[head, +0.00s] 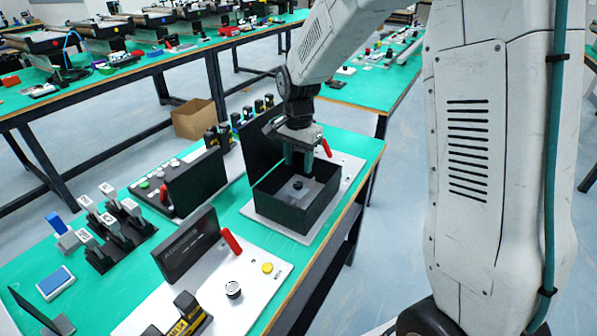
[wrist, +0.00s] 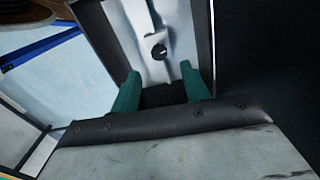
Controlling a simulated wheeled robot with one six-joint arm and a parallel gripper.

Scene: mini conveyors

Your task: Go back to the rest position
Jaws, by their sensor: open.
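My gripper (head: 298,160) hangs from my arm over an open black box (head: 282,208) on the green table. Its two green fingers are apart with nothing visible between them. In the wrist view my gripper (wrist: 160,95) shows both fingers spread, pointing into the box. Inside the box is a light part with a small black knob (wrist: 159,51), which also shows in the head view. I cannot tell whether the fingertips are below the box rim.
The green table (head: 205,235) also holds a black panel (head: 187,245), a red lever (head: 231,241), a black rack with grey-topped pieces (head: 115,235) and a control box (head: 195,180). A cardboard box (head: 194,119) stands on the floor. Other benches with conveyors (head: 105,30) are behind.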

